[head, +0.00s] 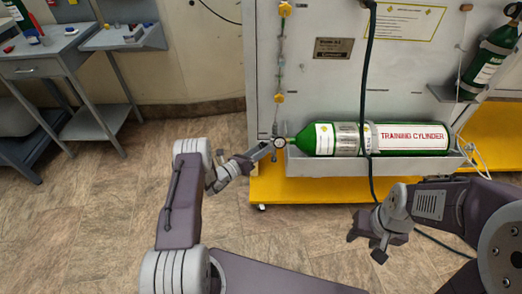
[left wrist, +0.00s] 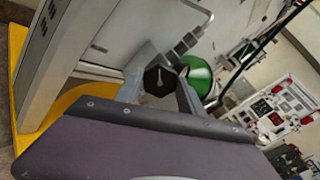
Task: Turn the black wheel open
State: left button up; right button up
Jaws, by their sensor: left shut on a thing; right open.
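The black wheel (left wrist: 158,80) is a small dark faceted knob with a light pointer mark on its face. It sits between the fingers of my left gripper (left wrist: 160,88), which is shut on it. In the head view my left gripper (head: 264,150) is at the valve end of the green training cylinder (head: 345,139), beside a small round gauge (head: 279,143). The wheel is too small and covered to make out there. The cylinder's green end (left wrist: 198,75) shows behind the wheel in the left wrist view. My right gripper (head: 379,238) is open and apart from the cylinder.
The cylinder lies in a grey tray (head: 370,166) on the panel, above a yellow base (head: 300,190). A dark hose (head: 367,80) hangs down in front of the cylinder. Another green cylinder (head: 489,58) is at upper right. Grey carts (head: 45,70) stand at far left.

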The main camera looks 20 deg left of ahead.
pick_arm(q)
jog(key=n, duration=2.6)
jog(key=shift+f+b, duration=0.1)
jog(key=shift+b, duration=0.25)
jog(key=shift+n, duration=0.4)
jog(key=o, duration=1.4)
jog(key=shift+c, duration=0.2)
jog(key=shift+s, duration=0.1)
